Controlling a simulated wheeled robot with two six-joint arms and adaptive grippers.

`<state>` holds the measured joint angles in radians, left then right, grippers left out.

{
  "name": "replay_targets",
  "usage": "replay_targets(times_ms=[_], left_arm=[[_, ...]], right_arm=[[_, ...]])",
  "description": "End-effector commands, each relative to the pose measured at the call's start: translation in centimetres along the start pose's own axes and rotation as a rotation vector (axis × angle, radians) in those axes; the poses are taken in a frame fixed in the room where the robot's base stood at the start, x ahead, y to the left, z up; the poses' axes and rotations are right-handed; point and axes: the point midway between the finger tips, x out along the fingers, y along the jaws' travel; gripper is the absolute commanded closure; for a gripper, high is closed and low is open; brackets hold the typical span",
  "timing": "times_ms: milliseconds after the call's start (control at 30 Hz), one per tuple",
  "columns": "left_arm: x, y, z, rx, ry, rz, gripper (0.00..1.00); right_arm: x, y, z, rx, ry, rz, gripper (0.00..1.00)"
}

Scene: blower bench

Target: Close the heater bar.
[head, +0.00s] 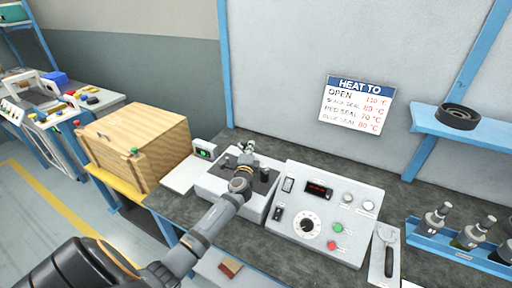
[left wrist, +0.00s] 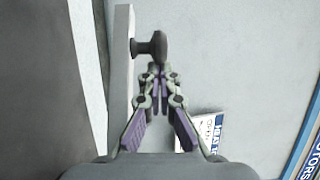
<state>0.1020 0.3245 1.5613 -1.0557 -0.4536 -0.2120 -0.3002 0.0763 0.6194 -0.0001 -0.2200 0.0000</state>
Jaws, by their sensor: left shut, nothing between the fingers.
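The heater unit (head: 214,182) is a light grey box on the bench, left of the control panel. My left gripper (head: 247,150) is over its back part, and my arm covers much of the unit. In the left wrist view a pale upright bar (left wrist: 121,60), which looks like the heater bar, has a black knob (left wrist: 152,45) sticking out to the right. My left gripper, seen there too (left wrist: 157,72), is shut and empty, its tips close by the knob. I cannot tell whether they touch. The bar's exact angle is hidden in the head view.
The control panel (head: 318,246) with dial and buttons stands right of the heater unit. A wooden box (head: 135,145) is at left. A blue rack of bottles (head: 460,252) is at right. A heat sign (head: 357,105) hangs on the wall behind.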

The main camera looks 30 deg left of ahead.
Motion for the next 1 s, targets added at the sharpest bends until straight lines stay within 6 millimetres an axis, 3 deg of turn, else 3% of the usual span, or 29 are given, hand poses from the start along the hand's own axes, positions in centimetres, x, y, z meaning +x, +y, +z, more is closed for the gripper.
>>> replay_targets(times_ms=[400, 1000], left_arm=[[-2.5, 0.2, 2.2, -0.001, -0.31, 0.0, 1.0], [-3.7, 0.0, 2.9, 0.0, -0.329, 0.001, 1.0]], right_arm=[[3.2, 0.1, 0.4, -0.002, -0.001, 0.004, 0.6], [3.1, 0.2, 0.3, -0.002, 0.0, 0.006, 0.6]])
